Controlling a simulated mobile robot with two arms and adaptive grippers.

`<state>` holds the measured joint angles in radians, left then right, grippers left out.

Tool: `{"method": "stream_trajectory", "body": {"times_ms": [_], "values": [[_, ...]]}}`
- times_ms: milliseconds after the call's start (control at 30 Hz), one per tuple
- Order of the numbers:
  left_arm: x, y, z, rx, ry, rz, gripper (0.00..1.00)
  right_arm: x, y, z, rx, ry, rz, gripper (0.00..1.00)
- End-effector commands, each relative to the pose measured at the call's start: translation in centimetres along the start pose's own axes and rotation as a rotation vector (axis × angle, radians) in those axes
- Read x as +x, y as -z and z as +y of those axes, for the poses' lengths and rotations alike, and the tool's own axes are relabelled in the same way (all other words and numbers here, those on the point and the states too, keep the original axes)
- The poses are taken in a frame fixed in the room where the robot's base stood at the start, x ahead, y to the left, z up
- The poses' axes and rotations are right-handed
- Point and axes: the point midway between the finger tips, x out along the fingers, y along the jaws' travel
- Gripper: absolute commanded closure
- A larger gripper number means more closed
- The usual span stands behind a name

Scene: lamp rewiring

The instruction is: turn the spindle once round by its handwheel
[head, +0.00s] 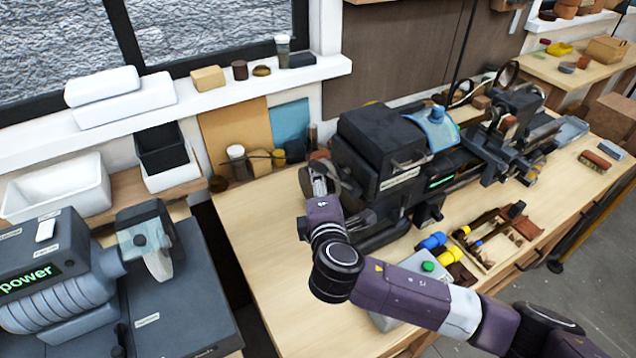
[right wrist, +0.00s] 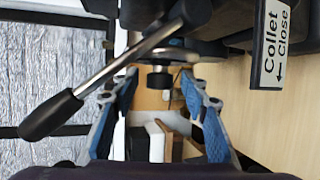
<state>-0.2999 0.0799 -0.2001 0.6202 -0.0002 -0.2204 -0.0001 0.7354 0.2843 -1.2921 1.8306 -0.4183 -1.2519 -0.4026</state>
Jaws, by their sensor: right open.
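The dark lathe (head: 375,140) stands on the wooden bench. At its left end a rounded metal part, seemingly the handwheel (head: 306,182), is partly hidden by my right gripper (head: 320,180). In the right wrist view the wheel (right wrist: 185,52) shows nearly edge-on, with a black knob (right wrist: 160,80) below it. My right gripper's blue-padded fingers (right wrist: 160,88) are open on either side of the knob in the picture; I cannot tell if they touch it. My left gripper is not in view.
A metal lever with a black grip (right wrist: 50,114) crosses in front of the left finger. A "Collet Close" label (right wrist: 271,42) is on the machine. A wooden tool tray (head: 490,240) and blue and yellow tools (head: 440,245) lie in front of the lathe. The bench's left front is clear.

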Motion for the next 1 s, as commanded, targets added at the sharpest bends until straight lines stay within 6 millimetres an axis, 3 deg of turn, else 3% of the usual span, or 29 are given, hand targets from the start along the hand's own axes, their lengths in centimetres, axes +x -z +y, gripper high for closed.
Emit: {"method": "stream_trajectory", "body": {"times_ms": [267, 633, 1000], "values": [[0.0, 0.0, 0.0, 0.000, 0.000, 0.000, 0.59, 0.1, 0.0, 0.0, 0.000, 0.000, 0.001, 0.59], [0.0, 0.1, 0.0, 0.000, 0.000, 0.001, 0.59, 0.1, 0.0, 0.0, 0.000, 0.001, 0.001, 1.00], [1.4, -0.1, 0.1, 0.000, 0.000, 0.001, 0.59, 0.2, 0.1, -0.5, 0.012, -0.028, 0.001, 1.00]]}}
